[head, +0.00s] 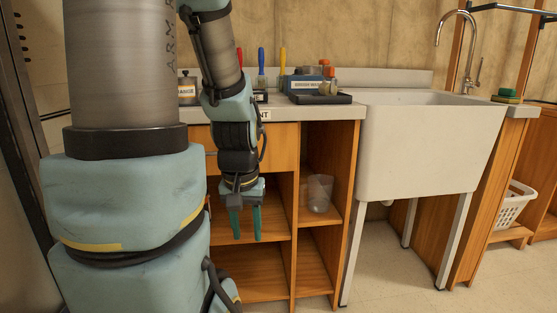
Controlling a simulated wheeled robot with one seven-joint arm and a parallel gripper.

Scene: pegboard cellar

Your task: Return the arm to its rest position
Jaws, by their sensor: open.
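My gripper (246,222) hangs pointing down at the end of my bent arm, in front of the wooden cabinet (277,138). Its two green fingers are apart, with nothing visible between them. My arm's upper part covers the left of the view and hides part of the cabinet and counter.
A clear cup (320,192) stands on a right-hand shelf. The counter holds a labelled jar (187,89), upright coloured-handled tools (262,68) and a black tray (320,98). Right are a white sink (428,145), a sponge (508,94) and a white basket (512,204). Floor below the sink is open.

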